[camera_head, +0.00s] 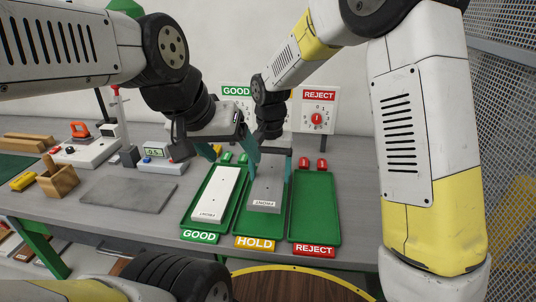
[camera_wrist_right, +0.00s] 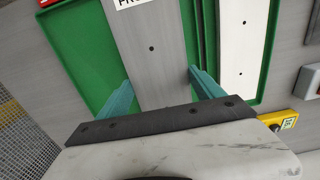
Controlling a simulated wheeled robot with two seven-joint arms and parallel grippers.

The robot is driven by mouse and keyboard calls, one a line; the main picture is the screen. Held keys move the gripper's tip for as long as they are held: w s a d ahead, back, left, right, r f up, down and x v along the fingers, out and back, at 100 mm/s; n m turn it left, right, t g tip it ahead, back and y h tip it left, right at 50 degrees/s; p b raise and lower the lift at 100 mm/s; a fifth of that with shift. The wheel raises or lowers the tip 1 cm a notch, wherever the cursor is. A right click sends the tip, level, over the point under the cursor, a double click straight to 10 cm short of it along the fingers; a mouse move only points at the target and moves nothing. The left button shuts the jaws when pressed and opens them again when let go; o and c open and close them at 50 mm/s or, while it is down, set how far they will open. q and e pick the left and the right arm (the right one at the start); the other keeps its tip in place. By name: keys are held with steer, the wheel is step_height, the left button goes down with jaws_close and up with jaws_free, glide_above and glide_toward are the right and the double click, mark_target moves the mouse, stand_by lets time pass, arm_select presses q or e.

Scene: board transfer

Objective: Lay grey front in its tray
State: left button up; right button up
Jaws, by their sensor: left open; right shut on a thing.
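The grey front (camera_head: 266,187), a flat board marked FRONT at its near end, is over the HOLD tray (camera_head: 259,229), lined up lengthwise with it. I cannot tell whether it touches the tray floor. My right gripper (camera_head: 271,170) is shut on its long edges near the far end; the right wrist view shows the teal fingers (camera_wrist_right: 162,95) on both sides of the grey front (camera_wrist_right: 152,50). My left gripper (camera_head: 231,156) is open and empty, above the far ends of the GOOD and HOLD trays.
A white front (camera_head: 215,194) lies in the GOOD tray (camera_head: 194,221) at left. The REJECT tray (camera_head: 316,215) at right is empty. A grey mat (camera_head: 128,193), a wooden box (camera_head: 57,180) and instruments occupy the left of the bench.

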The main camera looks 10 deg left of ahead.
steer(key=shift+a, duration=0.75)
steer(key=shift+f, duration=2.95)
steer(key=shift+f, duration=0.4)
steer(key=o, duration=1.7)
step_height(320, 180, up, 7)
steer(key=shift+f, duration=0.2)
steer(key=shift+r, duration=0.6)
steer(key=shift+d+r, duration=0.1)
